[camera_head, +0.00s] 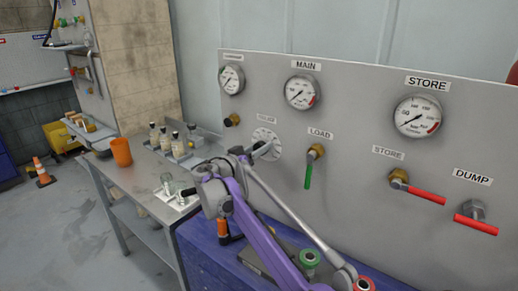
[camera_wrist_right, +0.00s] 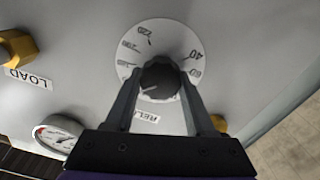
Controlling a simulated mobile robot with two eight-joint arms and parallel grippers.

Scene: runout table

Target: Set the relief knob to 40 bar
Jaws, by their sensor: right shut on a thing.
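The relief knob (camera_wrist_right: 160,78) is a dark round knob at the centre of a white dial plate (camera_wrist_right: 133,45) in the wrist view. The number 40 shows at the upper right of the dial, with 60 below it and 220 at the upper left. A small pale mark shows at the knob's lower left; I cannot tell for sure where the knob points. My right gripper (camera_wrist_right: 160,84) is shut on the knob, one finger on each side. In the head view the dial (camera_head: 267,140) is partly behind my right gripper (camera_head: 262,151). My left gripper is not in view.
The grey panel carries the LOAD valve with a green handle (camera_head: 308,175), the STORE (camera_head: 426,195) and DUMP (camera_head: 476,225) valves with red handles, and the MAIN gauge (camera_head: 302,92). A side table with an orange cup (camera_head: 121,152) and several bottles stands at left.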

